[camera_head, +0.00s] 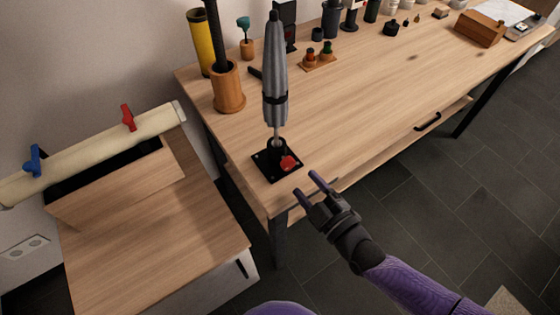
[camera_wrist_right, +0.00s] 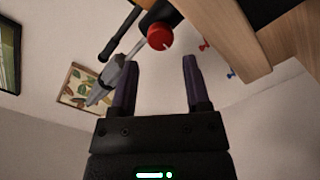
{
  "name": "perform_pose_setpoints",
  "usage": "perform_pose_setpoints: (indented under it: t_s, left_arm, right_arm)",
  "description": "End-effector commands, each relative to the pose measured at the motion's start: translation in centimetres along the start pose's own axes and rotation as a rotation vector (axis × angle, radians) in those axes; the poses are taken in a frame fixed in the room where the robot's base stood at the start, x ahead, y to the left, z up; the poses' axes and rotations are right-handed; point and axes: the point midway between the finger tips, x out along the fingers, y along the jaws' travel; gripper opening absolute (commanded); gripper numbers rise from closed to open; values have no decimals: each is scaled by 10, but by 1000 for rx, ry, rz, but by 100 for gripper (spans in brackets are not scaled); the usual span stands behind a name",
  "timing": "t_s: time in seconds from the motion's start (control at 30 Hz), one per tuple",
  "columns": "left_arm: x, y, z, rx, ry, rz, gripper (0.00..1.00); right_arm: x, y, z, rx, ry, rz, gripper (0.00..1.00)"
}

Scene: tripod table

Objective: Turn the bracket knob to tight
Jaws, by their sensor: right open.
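The red bracket knob (camera_head: 289,163) is on the black bracket (camera_head: 268,165) at the near left corner of the wooden table. A folded grey umbrella (camera_head: 274,85) stands upright in the bracket. My right gripper (camera_head: 308,184) is open and empty, in front of the table edge, just right of and nearer than the knob. In the right wrist view the red knob (camera_wrist_right: 160,36) lies beyond the open fingers (camera_wrist_right: 158,75), apart from them, near the top. The umbrella (camera_wrist_right: 103,88) also shows there at the left. My left gripper is not in view.
The wooden table (camera_head: 370,95) has several bottles and small items along its back. A wooden holder (camera_head: 228,90) stands left of the umbrella. The front of the tabletop is mostly clear.

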Motion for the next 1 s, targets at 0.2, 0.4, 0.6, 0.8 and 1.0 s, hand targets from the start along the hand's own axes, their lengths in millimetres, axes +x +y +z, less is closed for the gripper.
perform_pose_setpoints:
  t_s: [0.2,0.4,0.6,0.8,1.0]
  left_arm:
    - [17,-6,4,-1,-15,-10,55]
    - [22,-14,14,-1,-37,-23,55]
    - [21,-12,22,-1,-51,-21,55]
    - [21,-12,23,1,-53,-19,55]
    - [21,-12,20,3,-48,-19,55]
  right_arm:
    - [46,-3,2,4,1,0,61]
    - [65,-2,1,4,0,-1,61]
    - [69,0,0,3,0,-1,61]
    - [68,0,0,4,0,-1,42]
    - [68,0,0,4,0,-1,0]
